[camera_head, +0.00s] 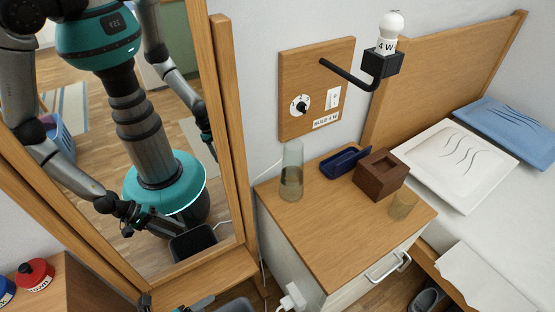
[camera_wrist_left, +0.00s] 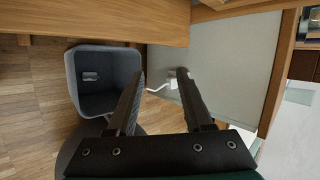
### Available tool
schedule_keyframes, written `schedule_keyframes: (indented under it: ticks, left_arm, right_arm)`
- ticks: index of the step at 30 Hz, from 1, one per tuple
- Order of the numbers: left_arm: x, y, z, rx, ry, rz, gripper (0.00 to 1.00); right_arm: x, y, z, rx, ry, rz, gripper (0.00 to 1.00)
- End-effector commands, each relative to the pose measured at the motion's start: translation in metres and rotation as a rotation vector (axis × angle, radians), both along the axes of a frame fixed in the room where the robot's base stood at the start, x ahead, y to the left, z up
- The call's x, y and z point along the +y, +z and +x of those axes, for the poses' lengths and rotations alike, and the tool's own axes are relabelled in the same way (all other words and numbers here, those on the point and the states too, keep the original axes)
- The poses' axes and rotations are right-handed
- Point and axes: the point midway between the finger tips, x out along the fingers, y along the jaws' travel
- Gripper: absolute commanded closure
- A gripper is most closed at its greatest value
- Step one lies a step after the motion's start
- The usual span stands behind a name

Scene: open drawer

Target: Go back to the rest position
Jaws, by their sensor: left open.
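My left gripper (camera_wrist_left: 160,75) shows in the left wrist view with its two dark fingers spread apart and nothing between them. It points toward the grey side of the nightstand, with a grey bin to its left. In the head view only dark parts show at the bottom edge, and I cannot tell its fingers there. The nightstand (camera_head: 325,235) has a drawer with a metal handle (camera_head: 385,270). My right gripper is not directly in view; the mirror (camera_head: 165,110) shows a reflection of my body and arms.
A white plug (camera_wrist_left: 175,82) with a cable is near the nightstand's side, close to the fingertips in the picture. The grey bin (camera_wrist_left: 78,70) stands on the wooden floor. A glass vase (camera_head: 291,175), blue tray (camera_head: 345,160) and brown box (camera_head: 381,178) stand on the nightstand. A bed is at right.

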Motion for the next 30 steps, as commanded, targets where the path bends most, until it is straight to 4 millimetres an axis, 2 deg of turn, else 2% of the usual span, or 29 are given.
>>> schedule_keyframes:
  ticks: [5, 8, 13, 18, 21, 24, 30]
  left_arm:
    - [0.023, -0.009, -0.012, 0.127, 0.439, -0.176, 0.49]
    - [0.036, -0.018, -0.027, 0.201, 0.688, -0.265, 0.49]
    - [0.051, -0.037, -0.068, 0.339, 1.116, -0.408, 0.49]
    - [0.050, -0.053, -0.123, 0.480, 1.531, -0.526, 0.49]
    - [0.044, -0.060, -0.152, 0.547, 1.725, -0.575, 0.49]
    - [0.038, -0.064, -0.173, 0.594, 1.861, -0.605, 0.49]
    - [0.032, -0.067, -0.188, 0.630, 1.963, -0.627, 0.49]
  right_arm:
    - [-0.011, -0.013, -0.019, 0.015, 0.001, -0.012, 0.50]
    - [-0.017, -0.021, -0.030, 0.023, 0.002, -0.018, 0.50]
    - [-0.029, -0.030, -0.052, 0.034, 0.002, -0.027, 0.50]
    - [-0.040, -0.035, -0.074, 0.045, 0.001, -0.038, 0.50]
    - [-0.046, -0.036, -0.085, 0.050, 0.001, -0.042, 0.50]
    - [-0.050, -0.037, -0.092, 0.052, 0.002, -0.046, 0.50]
    - [-0.053, -0.038, -0.098, 0.054, 0.001, -0.048, 0.50]
